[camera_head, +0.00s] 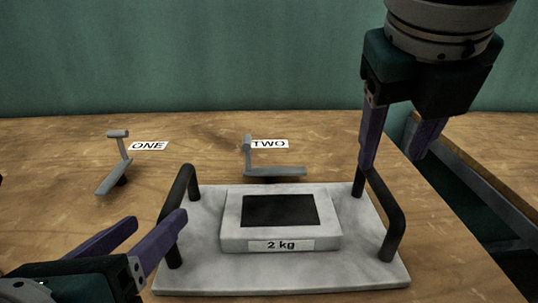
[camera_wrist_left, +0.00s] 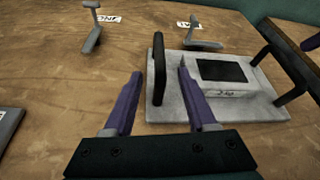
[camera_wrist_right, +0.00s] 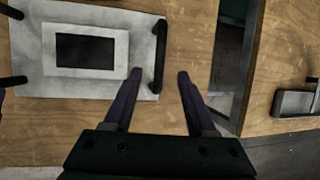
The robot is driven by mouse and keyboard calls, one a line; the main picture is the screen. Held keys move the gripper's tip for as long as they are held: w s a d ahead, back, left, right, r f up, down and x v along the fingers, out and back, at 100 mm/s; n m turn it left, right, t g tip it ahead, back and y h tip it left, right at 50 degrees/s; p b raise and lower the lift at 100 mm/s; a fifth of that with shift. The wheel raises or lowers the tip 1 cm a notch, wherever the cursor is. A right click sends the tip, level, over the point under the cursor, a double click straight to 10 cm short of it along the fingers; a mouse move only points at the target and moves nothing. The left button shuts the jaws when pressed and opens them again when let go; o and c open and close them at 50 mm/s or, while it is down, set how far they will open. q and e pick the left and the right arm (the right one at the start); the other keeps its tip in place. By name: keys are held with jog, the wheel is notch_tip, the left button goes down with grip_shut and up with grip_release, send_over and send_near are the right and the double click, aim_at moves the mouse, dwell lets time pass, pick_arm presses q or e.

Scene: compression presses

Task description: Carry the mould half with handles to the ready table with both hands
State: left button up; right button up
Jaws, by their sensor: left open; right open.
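The mould half (camera_head: 370,270) is a grey slab with a raised block labelled "2 kg" and a dark recessed top. It lies flat on the wooden table, with a black handle on its left (camera_head: 176,215) and right (camera_head: 392,222) sides. My left gripper (camera_head: 158,220) is open beside the left handle, which shows between its fingertips in the left wrist view (camera_wrist_left: 158,70). My right gripper (camera_head: 392,160) is open above the right handle, which lies between its fingertips in the right wrist view (camera_wrist_right: 160,55). Neither gripper visibly grips a handle.
Grey levers stand behind the mould half, one by the label ONE (camera_head: 148,146) and one by TWO (camera_head: 268,144). A second wooden table (camera_head: 495,165) stands right across a dark gap; a grey object (camera_wrist_right: 293,104) shows there.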

aim_at(181, 198)
pick_arm(q)
jog(key=x, duration=0.9)
jog(key=shift+w+f, duration=0.1)
jog(key=shift+w, duration=0.1)
pick_arm(e)
jog(key=x, duration=0.9)
jog(key=shift+f, duration=0.25)
pick_arm(q)
grip_shut()
pick_arm(e)
grip_shut()
